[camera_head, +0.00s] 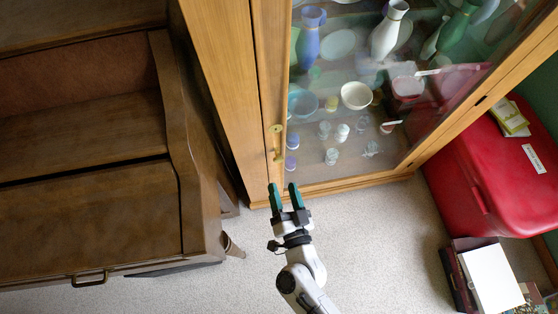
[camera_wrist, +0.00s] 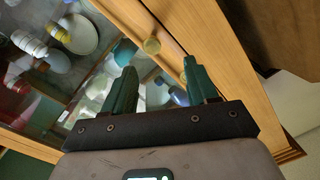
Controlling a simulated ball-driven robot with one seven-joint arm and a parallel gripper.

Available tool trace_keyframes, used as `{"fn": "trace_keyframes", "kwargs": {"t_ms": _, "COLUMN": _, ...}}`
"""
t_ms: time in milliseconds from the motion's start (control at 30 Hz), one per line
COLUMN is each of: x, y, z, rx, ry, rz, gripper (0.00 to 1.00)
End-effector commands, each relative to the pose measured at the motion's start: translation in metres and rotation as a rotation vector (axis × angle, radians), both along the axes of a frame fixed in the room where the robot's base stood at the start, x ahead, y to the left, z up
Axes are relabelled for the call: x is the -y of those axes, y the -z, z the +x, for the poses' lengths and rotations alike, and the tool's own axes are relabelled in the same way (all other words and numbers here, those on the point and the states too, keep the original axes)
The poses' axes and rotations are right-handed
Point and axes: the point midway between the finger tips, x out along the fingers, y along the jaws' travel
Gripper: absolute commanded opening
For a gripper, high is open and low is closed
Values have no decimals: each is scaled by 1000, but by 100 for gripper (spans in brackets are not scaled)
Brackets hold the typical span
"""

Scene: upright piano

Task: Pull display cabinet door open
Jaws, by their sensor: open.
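The display cabinet (camera_head: 226,85) has a wooden frame and a glass door (camera_head: 340,110) with vases, bowls and small jars behind it. The door looks shut. My gripper (camera_head: 284,188) is open, with two green fingers pointing at the lower left of the door, below the knob in the head view. In the wrist view the gripper (camera_wrist: 160,85) has nothing between its fingers, and the knob is apart from them.
A brown upright piano (camera_head: 90,210) stands close on the left, with a stool-like leg (camera_head: 233,246) beside it. A red chest (camera_head: 495,165) stands at right, with books (camera_head: 490,275) on the floor before it. Carpet (camera_head: 380,250) in front of the cabinet is clear.

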Motion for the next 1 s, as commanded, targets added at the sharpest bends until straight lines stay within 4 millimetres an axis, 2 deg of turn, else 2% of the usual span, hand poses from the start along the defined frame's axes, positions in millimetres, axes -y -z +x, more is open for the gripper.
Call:
{"fn": "trace_keyframes", "kwargs": {"t_ms": 133, "x": 3, "y": 10, "z": -2, "rx": 8, "ry": 52, "rz": 13, "gripper": 58}}
{"fn": "trace_keyframes", "kwargs": {"t_ms": 267, "x": 2, "y": 10, "z": 6, "rx": 11, "ry": 61, "rz": 15, "gripper": 58}}
{"fn": "trace_keyframes", "kwargs": {"t_ms": 700, "x": -19, "y": 10, "z": 78, "rx": 10, "ry": 61, "rz": 16, "gripper": 58}}
{"fn": "trace_keyframes", "kwargs": {"t_ms": 1000, "x": -25, "y": 10, "z": 100, "rx": 10, "ry": 61, "rz": 15, "gripper": 58}}
